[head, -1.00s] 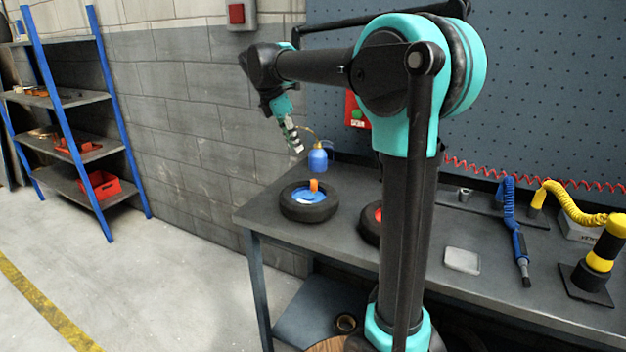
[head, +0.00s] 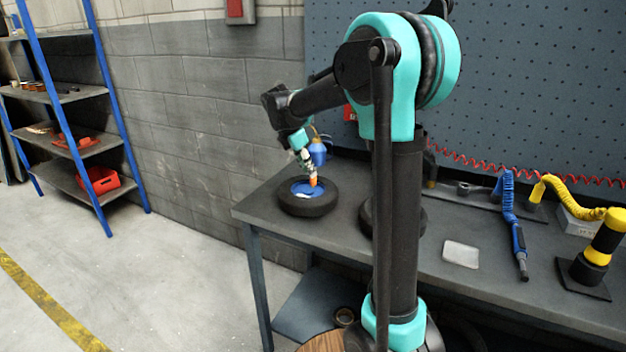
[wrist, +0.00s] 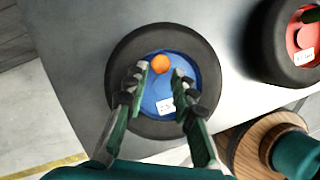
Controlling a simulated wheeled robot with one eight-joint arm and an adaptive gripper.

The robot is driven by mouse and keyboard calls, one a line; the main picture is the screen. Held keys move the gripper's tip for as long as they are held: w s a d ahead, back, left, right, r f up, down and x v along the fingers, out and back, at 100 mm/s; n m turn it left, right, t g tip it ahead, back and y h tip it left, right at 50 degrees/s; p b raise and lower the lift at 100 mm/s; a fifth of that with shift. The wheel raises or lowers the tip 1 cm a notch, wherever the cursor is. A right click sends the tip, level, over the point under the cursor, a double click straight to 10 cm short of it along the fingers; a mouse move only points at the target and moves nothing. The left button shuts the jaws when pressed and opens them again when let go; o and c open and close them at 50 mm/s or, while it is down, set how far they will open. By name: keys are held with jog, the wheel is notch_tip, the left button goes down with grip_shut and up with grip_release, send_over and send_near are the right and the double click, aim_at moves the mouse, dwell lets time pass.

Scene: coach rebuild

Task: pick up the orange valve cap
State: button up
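The orange valve cap (head: 313,181) stands on the blue hub of a black tyre (head: 307,207) on the workbench. In the wrist view the cap (wrist: 160,63) is a round orange top near the upper part of the blue hub (wrist: 160,88). My gripper (head: 309,169) is just above the cap in the head view. In the wrist view my gripper (wrist: 160,72) is open, its two fingertips apart, with the cap just ahead of the gap between them. Whether a finger touches the cap cannot be told.
A second tyre with a red hub (wrist: 305,38) lies to the right. A blue oil can (head: 318,152) stands behind the tyre, close to my gripper. A pale square pad (head: 461,254) and a blue coiled hose (head: 507,210) lie farther right on the bench (head: 440,225).

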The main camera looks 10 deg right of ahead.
jog(key=shift+x, duration=1.95)
jog(key=shift+c, duration=0.5)
jog(key=c, duration=0.4)
jog(key=shift+o, duration=0.2)
jog(key=shift+r, duration=0.2)
notch_tip(320, 180, up, 24)
jog(key=shift+f, duration=0.15)
